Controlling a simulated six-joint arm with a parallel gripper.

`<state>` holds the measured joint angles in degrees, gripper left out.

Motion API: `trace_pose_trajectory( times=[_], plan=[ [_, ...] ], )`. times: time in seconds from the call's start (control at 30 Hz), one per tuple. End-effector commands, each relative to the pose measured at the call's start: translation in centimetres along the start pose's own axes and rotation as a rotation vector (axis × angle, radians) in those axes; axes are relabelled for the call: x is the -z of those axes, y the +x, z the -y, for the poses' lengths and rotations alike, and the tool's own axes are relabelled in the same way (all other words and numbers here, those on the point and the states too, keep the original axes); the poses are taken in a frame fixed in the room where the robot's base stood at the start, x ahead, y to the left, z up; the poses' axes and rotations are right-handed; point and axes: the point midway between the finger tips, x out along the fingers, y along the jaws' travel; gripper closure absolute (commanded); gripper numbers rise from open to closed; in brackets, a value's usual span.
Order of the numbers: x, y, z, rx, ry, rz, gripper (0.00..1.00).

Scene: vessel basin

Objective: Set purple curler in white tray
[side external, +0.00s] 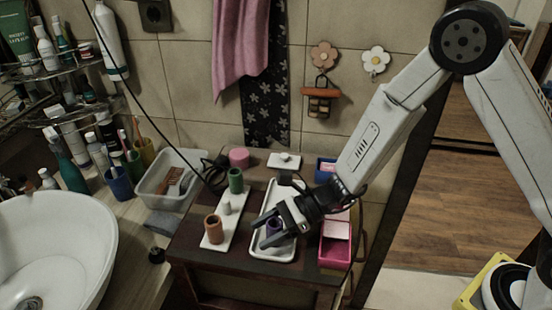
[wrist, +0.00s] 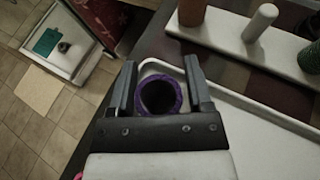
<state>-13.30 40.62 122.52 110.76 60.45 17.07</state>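The purple curler (wrist: 160,96) is a short hollow tube, seen end-on in the wrist view with its dark opening facing the camera. My gripper (wrist: 160,75) has one finger on each side of it, and the curler fills the gap between them. In the side view my gripper (side external: 262,231) reaches down over the white tray (side external: 287,189), with the purple curler (side external: 274,226) partly hidden between the fingers. The curler looks upright. I cannot tell whether its lower end touches the tray floor. The tray's rim also shows in the wrist view (wrist: 262,112).
Left of the tray, a narrow white board (side external: 222,238) holds a brown curler (side external: 214,229), a white peg (side external: 226,208) and a green curler (side external: 236,181). A pink box (side external: 335,249) stands close on the right. A pink round item (side external: 239,157) and a soap dish (side external: 284,160) sit behind.

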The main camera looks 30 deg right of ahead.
Motion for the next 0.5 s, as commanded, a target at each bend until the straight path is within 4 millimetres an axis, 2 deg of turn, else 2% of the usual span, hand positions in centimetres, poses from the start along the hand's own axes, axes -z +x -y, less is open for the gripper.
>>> trace_pose_trajectory(
  times=[0.5],
  plan=[
    [-0.33,-0.14,0.00,0.000,-0.001,0.000,0.23]
  ],
)
